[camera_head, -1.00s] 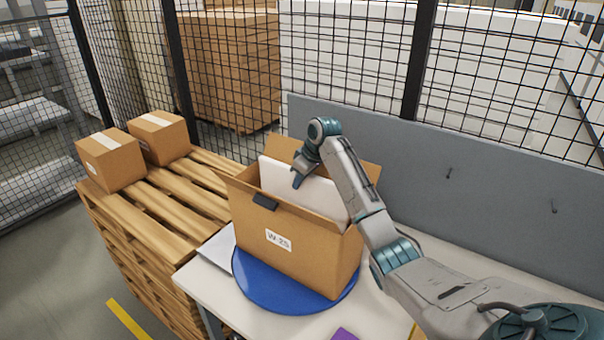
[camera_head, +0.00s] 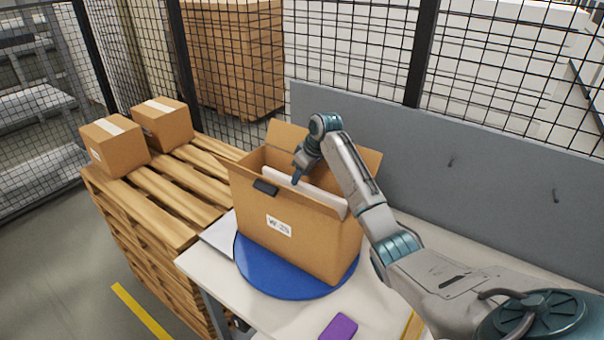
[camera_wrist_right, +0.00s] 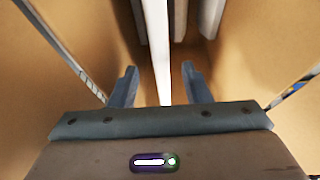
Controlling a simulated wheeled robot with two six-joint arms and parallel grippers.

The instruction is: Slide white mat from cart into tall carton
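The tall brown carton (camera_head: 315,245), marked with a W 25 label, stands upright with its top flaps open. The white mat (camera_head: 325,199) stands on edge inside it, with only a strip of its upper part showing above the front wall. My right gripper (camera_head: 296,180) points down at the carton's mouth, over the mat. In the right wrist view the two fingers (camera_wrist_right: 160,86) are spread, one on each side of the mat (camera_wrist_right: 157,45), with a visible gap on both sides. The mat's lower part is hidden by the carton. My left gripper is not seen.
The carton stands on a blue round plate (camera_head: 258,272) on a white table (camera_head: 205,268). A purple item (camera_head: 339,327) lies near the front. A wooden pallet stack (camera_head: 150,215) with two small boxes is at left. A grey panel (camera_head: 440,150) stands behind. Other pale slabs (camera_wrist_right: 210,15) show inside the carton.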

